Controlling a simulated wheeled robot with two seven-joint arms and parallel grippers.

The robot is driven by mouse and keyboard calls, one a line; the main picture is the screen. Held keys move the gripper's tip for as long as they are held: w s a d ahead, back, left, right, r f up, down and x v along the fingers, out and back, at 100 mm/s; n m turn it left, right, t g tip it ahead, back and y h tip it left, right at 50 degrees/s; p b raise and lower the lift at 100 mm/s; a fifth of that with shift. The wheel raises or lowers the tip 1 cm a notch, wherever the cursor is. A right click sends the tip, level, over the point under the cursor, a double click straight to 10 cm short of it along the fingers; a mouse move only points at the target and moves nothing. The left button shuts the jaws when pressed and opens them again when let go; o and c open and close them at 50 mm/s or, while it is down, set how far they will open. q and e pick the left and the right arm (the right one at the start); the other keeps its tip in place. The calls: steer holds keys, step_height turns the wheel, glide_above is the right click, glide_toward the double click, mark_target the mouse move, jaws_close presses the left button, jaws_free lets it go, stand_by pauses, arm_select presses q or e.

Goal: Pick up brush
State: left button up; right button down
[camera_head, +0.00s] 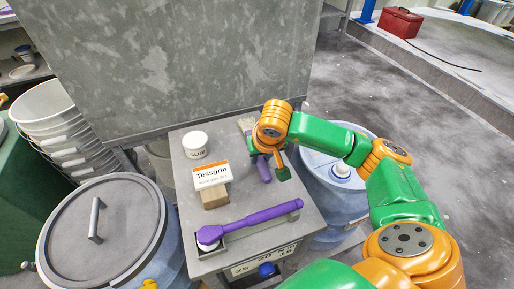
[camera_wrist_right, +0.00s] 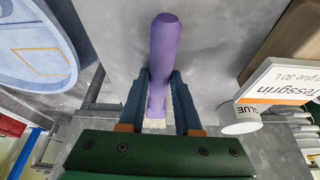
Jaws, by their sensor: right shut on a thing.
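The brush has a purple handle and pale bristles. In the head view its handle (camera_head: 264,171) shows below my right gripper (camera_head: 268,161), and its bristles (camera_head: 245,124) show behind it, over the far part of the grey worktop. In the right wrist view the brush handle (camera_wrist_right: 164,45) stands between the two dark fingers of the right gripper (camera_wrist_right: 160,85), which are shut on it. The bristles show at the palm end. I cannot tell whether the brush still touches the worktop. My left gripper is not in view.
The grey worktop (camera_head: 215,258) holds a white glue tub (camera_head: 195,144), a Tessgrin sign (camera_head: 211,175) on a wooden block (camera_head: 215,195) and a long purple-handled tool (camera_head: 262,215). A lidded drum (camera_head: 105,235) stands left, a blue container (camera_head: 335,198) right. A tall grey panel (camera_head: 190,60) stands behind.

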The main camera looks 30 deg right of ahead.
steer(key=shift+r, duration=0.3)
steer(key=r, duration=0.3)
steer(key=shift+w+a+r, duration=0.1)
steer(key=shift+a+r, duration=0.1)
steer(key=shift+a, duration=0.15)
steer(key=a+r+p, duration=0.1)
steer(key=a+r, duration=0.8)
steer(key=a, duration=0.4)
steer(key=shift+w+a+p, duration=0.15)
steer(key=shift+a+p, duration=0.05)
steer(key=shift+p, duration=0.2)
